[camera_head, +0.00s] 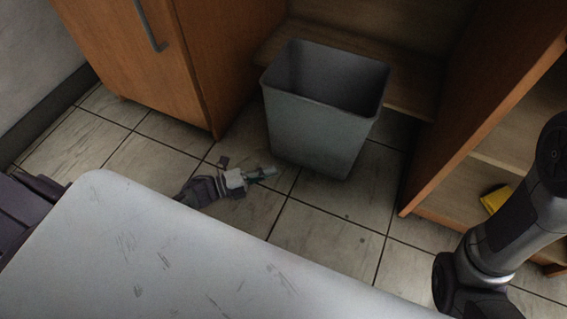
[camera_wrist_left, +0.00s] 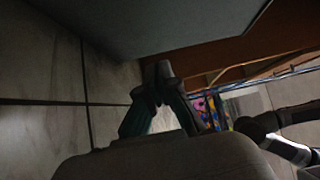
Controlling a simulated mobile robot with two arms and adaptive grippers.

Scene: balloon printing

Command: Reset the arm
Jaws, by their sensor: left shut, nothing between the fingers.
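My left gripper (camera_head: 266,174) is low over the tiled floor, in front of the grey bin and to its left in the head view. It points to the right, with its fingers together and nothing between them. In the left wrist view its fingertips (camera_wrist_left: 158,72) meet. My left arm comes in from the left, partly hidden behind the pale rounded surface in the foreground. My right arm (camera_head: 515,215) shows at the right edge; its gripper is out of view.
An empty-looking grey bin (camera_head: 318,125) stands on the tiles; its side also fills the top of the left wrist view (camera_wrist_left: 150,22). A wooden cabinet (camera_head: 140,60) is at left. A wooden shelf (camera_head: 490,120) at right holds a yellow item (camera_head: 495,199). Floor tiles between are clear.

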